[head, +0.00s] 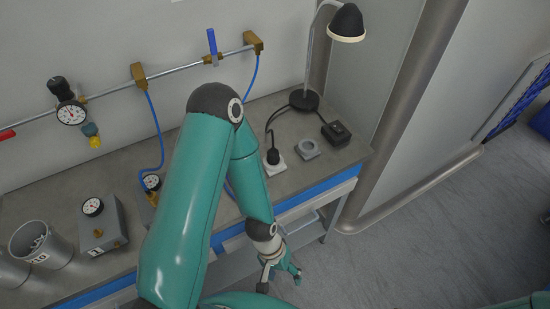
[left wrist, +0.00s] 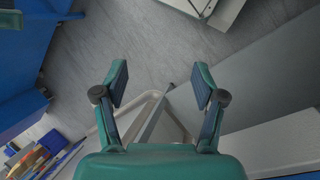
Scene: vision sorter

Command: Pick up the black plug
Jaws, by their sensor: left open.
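The black plug (head: 273,156) stands in a pale square socket (head: 275,168) on the workbench, with a black cord running from it toward the desk lamp (head: 346,22). My left gripper (head: 293,272) hangs beyond the bench's front edge, below and to the right of the plug and apart from it. In the left wrist view the left gripper (left wrist: 160,84) is open, with nothing between its fingers. The plug cannot be made out in that view. My right gripper is not in view.
An empty-looking grey socket (head: 307,149) and a black box (head: 336,133) sit right of the plug. A gauge box (head: 100,226) and metal cup (head: 42,245) stand at the left. Blue hoses hang from a wall pipe (head: 112,91). Floor (head: 420,250) is clear at right.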

